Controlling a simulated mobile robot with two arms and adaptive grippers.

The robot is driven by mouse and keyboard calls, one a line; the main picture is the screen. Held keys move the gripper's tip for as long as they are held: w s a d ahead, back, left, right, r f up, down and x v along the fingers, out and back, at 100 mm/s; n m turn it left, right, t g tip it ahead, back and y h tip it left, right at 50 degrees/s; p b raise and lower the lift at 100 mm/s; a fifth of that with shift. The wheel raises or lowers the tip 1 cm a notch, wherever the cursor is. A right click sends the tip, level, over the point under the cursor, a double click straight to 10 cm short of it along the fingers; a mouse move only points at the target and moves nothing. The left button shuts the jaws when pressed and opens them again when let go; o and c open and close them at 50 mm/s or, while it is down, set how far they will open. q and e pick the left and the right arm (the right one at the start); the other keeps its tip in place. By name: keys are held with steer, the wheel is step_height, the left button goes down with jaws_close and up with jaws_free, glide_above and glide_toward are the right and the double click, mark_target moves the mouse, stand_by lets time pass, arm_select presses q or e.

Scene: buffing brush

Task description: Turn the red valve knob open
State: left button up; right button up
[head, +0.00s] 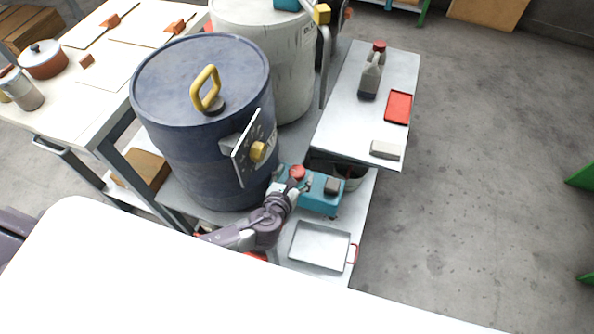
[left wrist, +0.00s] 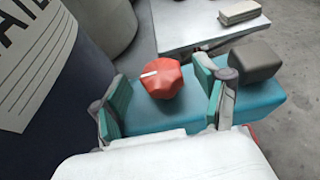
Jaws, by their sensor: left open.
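The red valve knob (head: 297,172) sits on top of a teal box (head: 318,203) beside the dark blue drum. In the left wrist view the knob (left wrist: 165,80) is faceted and has a white mark on its upper left. My left gripper (head: 299,184) is open at the knob. Its two teal-padded fingers (left wrist: 162,90) stand to the left and right of the knob, with a gap on each side. I cannot tell how deep the fingertips reach around it. My right gripper is not in view.
The blue drum (head: 200,85) with a yellow handle stands close on the left. A dark grey block (left wrist: 255,60) sits on the teal box, right beside the right finger. A metal tray (head: 320,246) lies in front. A table (head: 345,125) with a bottle stands behind.

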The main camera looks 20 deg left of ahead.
arm_select(q)
steer(key=shift+x, duration=1.2)
steer(key=c, duration=1.2)
